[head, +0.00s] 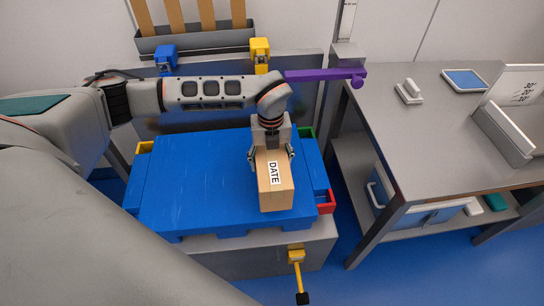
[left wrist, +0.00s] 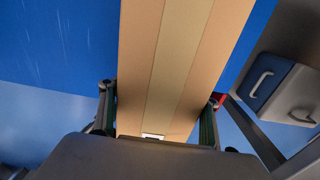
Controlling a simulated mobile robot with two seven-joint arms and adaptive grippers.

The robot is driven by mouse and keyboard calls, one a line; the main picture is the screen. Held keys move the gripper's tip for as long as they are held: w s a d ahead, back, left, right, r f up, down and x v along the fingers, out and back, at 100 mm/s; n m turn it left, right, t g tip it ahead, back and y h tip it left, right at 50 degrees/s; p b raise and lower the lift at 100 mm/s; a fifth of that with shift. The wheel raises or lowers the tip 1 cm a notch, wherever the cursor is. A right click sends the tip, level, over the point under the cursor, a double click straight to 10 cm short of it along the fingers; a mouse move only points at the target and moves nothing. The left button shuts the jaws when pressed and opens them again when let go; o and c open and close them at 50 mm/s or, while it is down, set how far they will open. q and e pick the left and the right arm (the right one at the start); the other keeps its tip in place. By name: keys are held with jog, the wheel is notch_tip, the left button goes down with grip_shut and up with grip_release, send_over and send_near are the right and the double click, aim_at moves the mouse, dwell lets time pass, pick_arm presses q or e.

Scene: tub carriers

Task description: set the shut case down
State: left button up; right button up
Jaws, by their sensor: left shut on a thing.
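The shut case is a tan cardboard box (head: 276,200) with a white "DATE" label, over the right part of the blue slatted platform (head: 190,190). My left gripper (head: 271,158) is shut on the far end of the case, one finger on each side. In the left wrist view the case (left wrist: 165,60) runs between the two fingers (left wrist: 160,100), with a paler strip of tape along its middle. Whether its underside touches the platform or hangs a little above it, I cannot tell. My right gripper is not in view.
The blue platform's left and middle are clear. A red corner piece (head: 326,202) and a green one (head: 307,133) sit at its right edge. A purple bar (head: 320,74) juts out behind. A grey bench (head: 430,140) stands at the right, with a blue-and-white box (head: 385,195) beneath.

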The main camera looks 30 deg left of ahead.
pick_arm(q)
jog(key=shift+w, duration=0.1)
notch_tip(320, 180, down, 4)
jog(key=shift+d+r+b, duration=0.1)
jog(key=shift+r+b, duration=0.1)
jog(key=shift+b, duration=0.35)
jog(key=shift+f, duration=0.4)
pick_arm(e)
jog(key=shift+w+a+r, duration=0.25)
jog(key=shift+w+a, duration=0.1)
pick_arm(q)
jog(key=o, duration=2.1)
jog(key=shift+f, duration=0.15)
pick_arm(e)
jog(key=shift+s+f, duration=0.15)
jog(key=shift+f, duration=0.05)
